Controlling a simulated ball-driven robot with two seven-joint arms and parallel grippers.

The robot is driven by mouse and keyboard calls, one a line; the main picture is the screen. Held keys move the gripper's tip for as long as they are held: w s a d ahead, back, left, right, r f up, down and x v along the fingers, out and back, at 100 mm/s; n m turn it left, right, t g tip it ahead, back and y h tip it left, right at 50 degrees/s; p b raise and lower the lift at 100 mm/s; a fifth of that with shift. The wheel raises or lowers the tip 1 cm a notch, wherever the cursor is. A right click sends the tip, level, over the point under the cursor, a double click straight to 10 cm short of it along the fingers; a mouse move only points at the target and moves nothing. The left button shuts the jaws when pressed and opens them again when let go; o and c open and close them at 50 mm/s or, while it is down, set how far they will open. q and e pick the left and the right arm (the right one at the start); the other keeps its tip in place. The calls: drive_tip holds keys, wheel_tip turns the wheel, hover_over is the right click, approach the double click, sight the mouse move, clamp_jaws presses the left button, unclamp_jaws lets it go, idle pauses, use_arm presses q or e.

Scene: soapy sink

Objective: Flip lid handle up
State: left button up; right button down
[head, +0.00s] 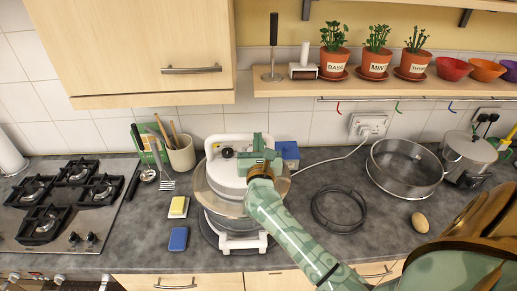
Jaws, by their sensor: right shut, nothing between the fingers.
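A white appliance with a round white lid (222,168) stands on the counter in the middle of the head view. A small black knob (228,152) shows on its upper part. A steel rim (207,193) runs around it below the lid. My green right gripper (258,152) is shut and empty, over the right side of the lid. It hides that part of the lid; whether it touches the lid or a handle cannot be told. No raised handle can be made out clearly. My left gripper is not in view.
A gas hob (75,188) is at left. A yellow sponge (179,205), a blue sponge (178,239) and a utensil pot (181,155) stand left of the appliance. A shelf (420,88) with potted herbs hangs above.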

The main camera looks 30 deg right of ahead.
drive_tip(key=shift+x, duration=0.9)
drive_tip(key=shift+r, duration=0.2)
